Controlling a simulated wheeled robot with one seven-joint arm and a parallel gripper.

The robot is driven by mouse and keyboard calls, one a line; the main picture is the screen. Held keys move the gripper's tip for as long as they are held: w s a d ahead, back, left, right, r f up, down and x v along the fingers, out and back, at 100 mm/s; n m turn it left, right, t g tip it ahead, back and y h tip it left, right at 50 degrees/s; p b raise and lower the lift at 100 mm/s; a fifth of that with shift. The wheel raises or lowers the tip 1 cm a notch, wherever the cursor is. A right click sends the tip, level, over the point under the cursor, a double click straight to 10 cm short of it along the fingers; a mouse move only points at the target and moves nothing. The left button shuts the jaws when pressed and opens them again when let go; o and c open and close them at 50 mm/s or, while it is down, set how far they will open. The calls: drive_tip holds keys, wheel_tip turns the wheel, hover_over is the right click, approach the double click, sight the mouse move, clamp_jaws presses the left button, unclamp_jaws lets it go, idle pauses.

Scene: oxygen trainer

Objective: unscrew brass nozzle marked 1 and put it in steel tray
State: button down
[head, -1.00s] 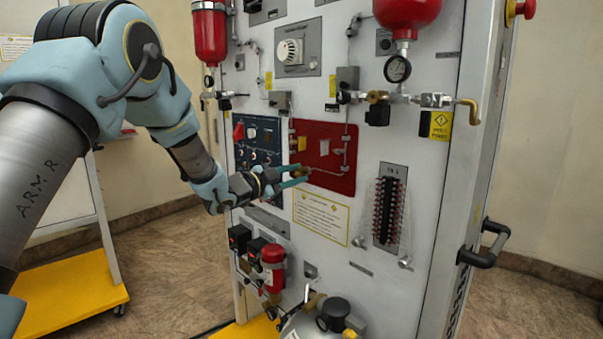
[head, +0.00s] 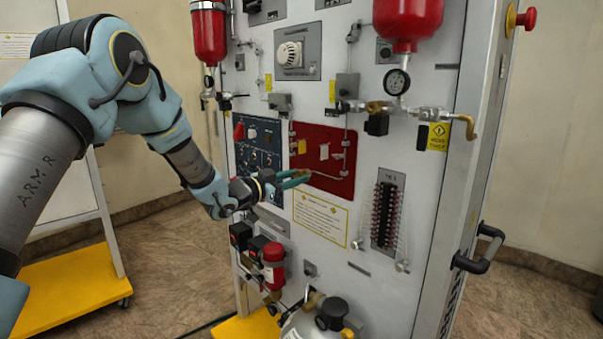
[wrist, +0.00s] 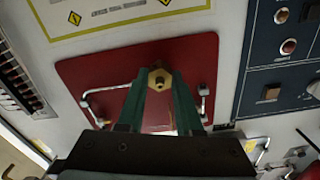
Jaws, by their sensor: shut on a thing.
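My gripper (head: 306,175) has green fingers and is in front of the lower left part of the red panel (head: 335,184). In the wrist view my gripper (wrist: 159,84) is shut on a brass nozzle (wrist: 159,77), which has a hex body and a dark round centre. The nozzle shows between the fingertips, with the red panel (wrist: 85,75) behind it. I cannot tell from these views whether the nozzle touches the panel. No number can be read on it. I see no steel tray in either view.
The white trainer board carries a dark blue control panel (head: 258,150), a yellow-edged label (head: 320,214) and a terminal strip (head: 387,213). Thin metal pipes (wrist: 92,105) run on the red panel near the fingers. A red cylinder (head: 273,262) stands below the arm.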

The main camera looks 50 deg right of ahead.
drive_tip(key=shift+w+r+n+p, duration=0.1)
drive_tip(key=shift+n+p, duration=0.35)
drive_tip(key=shift+n, duration=0.15)
drive_tip(key=c, duration=0.6)
unclamp_jaws()
drive_tip(key=a+m+b, duration=0.3)
drive_tip(key=b, duration=0.3)
drive_tip(key=shift+a, duration=0.4)
